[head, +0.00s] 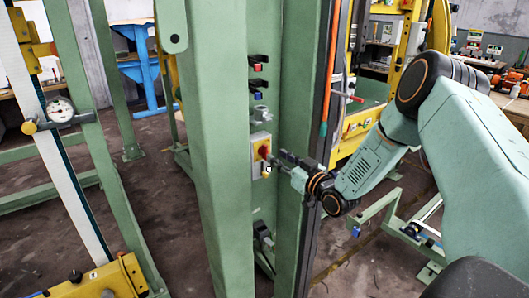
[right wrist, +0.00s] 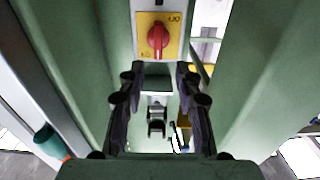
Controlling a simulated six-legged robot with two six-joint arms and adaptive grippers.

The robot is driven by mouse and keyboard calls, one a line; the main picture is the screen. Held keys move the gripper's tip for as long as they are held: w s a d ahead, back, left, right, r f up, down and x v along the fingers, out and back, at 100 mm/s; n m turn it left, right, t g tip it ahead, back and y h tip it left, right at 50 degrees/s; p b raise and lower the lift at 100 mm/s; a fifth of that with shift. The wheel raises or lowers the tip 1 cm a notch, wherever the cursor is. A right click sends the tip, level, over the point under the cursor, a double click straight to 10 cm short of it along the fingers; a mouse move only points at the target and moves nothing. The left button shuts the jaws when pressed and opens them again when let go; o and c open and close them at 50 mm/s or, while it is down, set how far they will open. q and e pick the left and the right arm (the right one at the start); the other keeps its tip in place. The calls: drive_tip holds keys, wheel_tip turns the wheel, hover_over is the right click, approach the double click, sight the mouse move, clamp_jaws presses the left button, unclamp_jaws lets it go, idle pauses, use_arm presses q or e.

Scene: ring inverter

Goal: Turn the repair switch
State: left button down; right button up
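The repair switch (head: 263,152) is a red rotary knob on a yellow plate, set on a grey box (head: 256,163) on the green column. In the right wrist view the red knob (right wrist: 158,40) stands upright on its yellow plate at the top centre, beyond my fingertips. My right gripper (head: 276,163) is close to the box, just right of and below the knob in the head view. In the right wrist view its two dark fingers (right wrist: 160,85) are apart with nothing between them. No contact with the knob shows. My left gripper is not in view.
Green column walls (head: 220,130) flank the switch closely on both sides. Small red and blue fittings (head: 258,68) sit above the box. An orange-and-green rod (head: 328,100) runs along the column's right edge. A dial gauge (head: 61,110) stands on the left frame.

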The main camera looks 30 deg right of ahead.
sight(268, 150)
drive_tip(key=w, duration=0.6)
drive_tip(key=shift+a+f, duration=0.1)
drive_tip(key=shift+w+f, duration=0.1)
drive_tip(key=shift+c, duration=1.3)
clamp_jaws()
